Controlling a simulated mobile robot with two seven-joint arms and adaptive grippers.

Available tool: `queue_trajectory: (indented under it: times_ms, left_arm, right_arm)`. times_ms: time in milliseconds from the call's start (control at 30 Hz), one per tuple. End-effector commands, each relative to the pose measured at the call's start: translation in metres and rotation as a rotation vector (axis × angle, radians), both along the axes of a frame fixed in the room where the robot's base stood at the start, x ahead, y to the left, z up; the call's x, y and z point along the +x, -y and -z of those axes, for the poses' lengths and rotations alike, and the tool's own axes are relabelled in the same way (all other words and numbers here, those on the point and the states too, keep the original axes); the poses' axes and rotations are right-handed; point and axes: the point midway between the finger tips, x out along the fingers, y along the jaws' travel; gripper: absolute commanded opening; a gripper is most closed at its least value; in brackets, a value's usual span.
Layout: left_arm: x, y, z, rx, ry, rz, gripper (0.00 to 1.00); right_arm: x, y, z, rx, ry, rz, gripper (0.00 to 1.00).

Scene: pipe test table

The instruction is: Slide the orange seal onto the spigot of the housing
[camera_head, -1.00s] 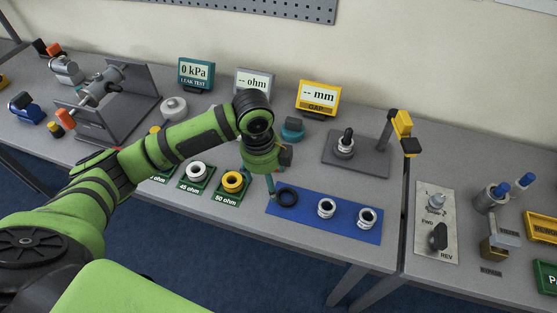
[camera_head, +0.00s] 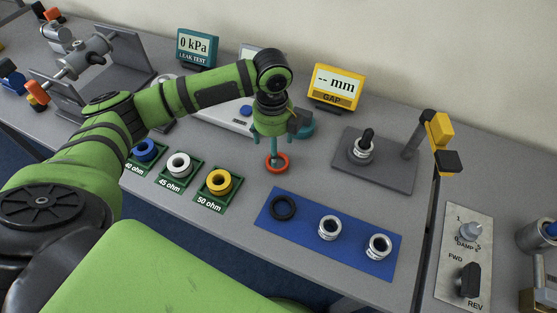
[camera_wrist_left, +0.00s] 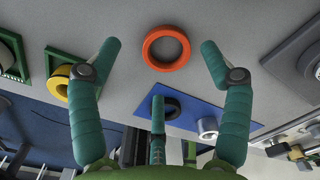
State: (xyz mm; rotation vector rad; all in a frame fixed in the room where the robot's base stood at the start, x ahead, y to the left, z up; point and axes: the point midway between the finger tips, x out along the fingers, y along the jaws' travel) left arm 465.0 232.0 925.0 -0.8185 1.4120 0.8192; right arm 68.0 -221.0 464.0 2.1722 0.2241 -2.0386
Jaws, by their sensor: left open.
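The orange seal (camera_head: 277,163) is a ring lying flat on the grey table, behind the blue mat. My left gripper (camera_head: 276,153) is above it, pointing down, fingers spread and empty. In the left wrist view the seal (camera_wrist_left: 166,48) shows between the tips of two open teal fingers, with a third finger nearer the camera. I see no label for the housing. A silver fitting with a dark upright post (camera_head: 363,148) stands on a grey plate to the right. A grey cylindrical assembly (camera_head: 84,55) with an orange end is at the far left. My right gripper is not in view.
The blue mat (camera_head: 340,257) holds a black ring (camera_head: 283,207) and two silver ringed fittings. Blue, white and yellow rings sit on green ohm plates at left. The yellow gap display (camera_head: 337,87) stands behind. A yellow-and-black-headed post (camera_head: 438,135) rises at right.

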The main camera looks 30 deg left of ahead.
Motion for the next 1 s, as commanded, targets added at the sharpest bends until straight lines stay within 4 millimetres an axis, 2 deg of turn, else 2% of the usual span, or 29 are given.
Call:
queue_trajectory:
  times_ms: [133,300,567,633,700,1000]
  left_arm:
    - [-0.002,0.008,0.02,0.0,-0.004,0.002,0.78]
    - [-0.002,0.008,0.041,0.001,-0.002,0.001,0.78]
    - [-0.002,0.008,0.045,0.0,0.001,0.002,0.78]
    - [-0.002,0.008,0.045,0.0,0.001,0.002,0.54]
    - [-0.002,0.008,0.045,0.0,0.001,0.002,0.35]
    - [-0.002,0.007,0.045,0.002,0.001,0.001,0.33]
  right_arm:
    - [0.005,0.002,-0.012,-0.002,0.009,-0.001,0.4]
    - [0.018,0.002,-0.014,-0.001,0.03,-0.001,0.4]
    - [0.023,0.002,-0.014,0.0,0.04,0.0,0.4]
    - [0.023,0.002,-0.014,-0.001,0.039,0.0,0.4]
    - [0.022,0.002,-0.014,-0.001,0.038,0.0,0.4]
    - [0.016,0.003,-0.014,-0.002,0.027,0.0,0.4]
